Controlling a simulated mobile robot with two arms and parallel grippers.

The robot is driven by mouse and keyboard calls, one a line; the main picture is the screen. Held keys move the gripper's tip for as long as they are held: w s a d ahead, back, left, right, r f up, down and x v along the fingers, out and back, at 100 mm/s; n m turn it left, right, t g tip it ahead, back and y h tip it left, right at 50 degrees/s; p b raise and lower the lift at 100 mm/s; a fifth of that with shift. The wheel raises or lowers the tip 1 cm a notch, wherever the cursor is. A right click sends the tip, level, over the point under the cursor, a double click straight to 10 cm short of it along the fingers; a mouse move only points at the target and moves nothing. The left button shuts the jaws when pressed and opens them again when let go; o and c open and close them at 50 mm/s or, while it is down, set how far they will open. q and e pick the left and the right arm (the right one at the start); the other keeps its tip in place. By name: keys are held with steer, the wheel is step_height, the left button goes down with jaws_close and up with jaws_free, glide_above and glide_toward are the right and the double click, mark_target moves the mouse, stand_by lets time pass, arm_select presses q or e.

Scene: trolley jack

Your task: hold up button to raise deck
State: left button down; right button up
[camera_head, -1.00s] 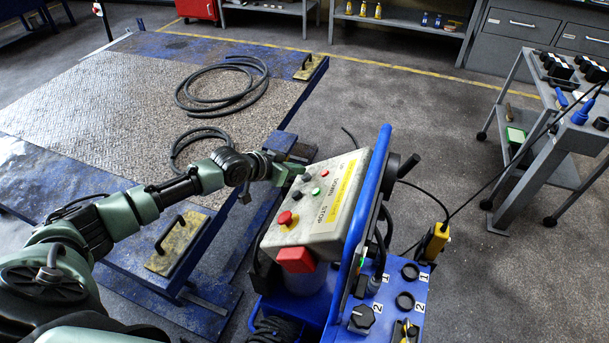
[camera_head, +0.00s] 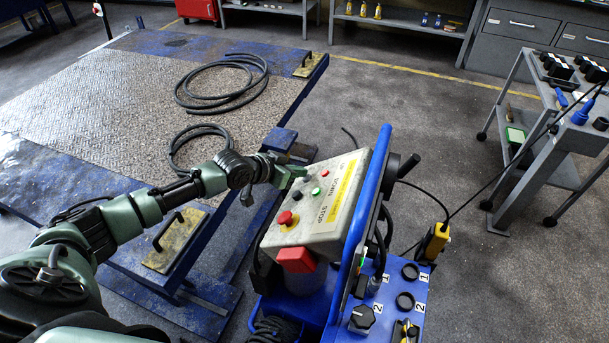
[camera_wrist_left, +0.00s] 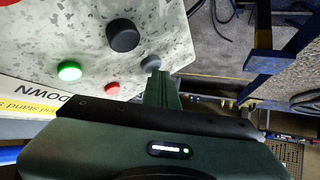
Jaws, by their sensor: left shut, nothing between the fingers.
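The control box (camera_head: 305,220) has a sloped pale speckled face with several buttons and a yellow label strip. My left gripper (camera_head: 299,173) is shut at the far upper corner of this face. In the left wrist view its fingertips (camera_wrist_left: 160,77) meet a small dark grey button (camera_wrist_left: 150,63). They seem to touch it, but how far it is pressed is hidden. A larger dark button (camera_wrist_left: 122,35), a green button (camera_wrist_left: 69,70) and a red one (camera_wrist_left: 112,88) are near. The deck (camera_head: 110,95) is a wide metal plate with blue borders, left of the box. My right gripper is out of view.
A red-topped stop button (camera_head: 285,217) sits on the near part of the face. A black hose (camera_head: 222,100) lies coiled on the deck. A blue frame (camera_head: 362,220) stands right of the face.

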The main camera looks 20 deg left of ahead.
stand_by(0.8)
arm_select(q)
steer(key=shift+a+r, duration=0.55)
steer(key=shift+r, duration=0.15)
steer(key=shift+a+r+p, duration=0.4)
steer(key=shift+r+p, duration=0.05)
steer(key=shift+r, duration=0.1)
steer(key=a+r, duration=0.2)
steer(key=r, duration=0.1)
steer(key=shift+s+a+p, duration=0.15)
steer(key=shift+p, duration=0.15)
steer(key=shift+f, duration=0.1)
stand_by(1.1)
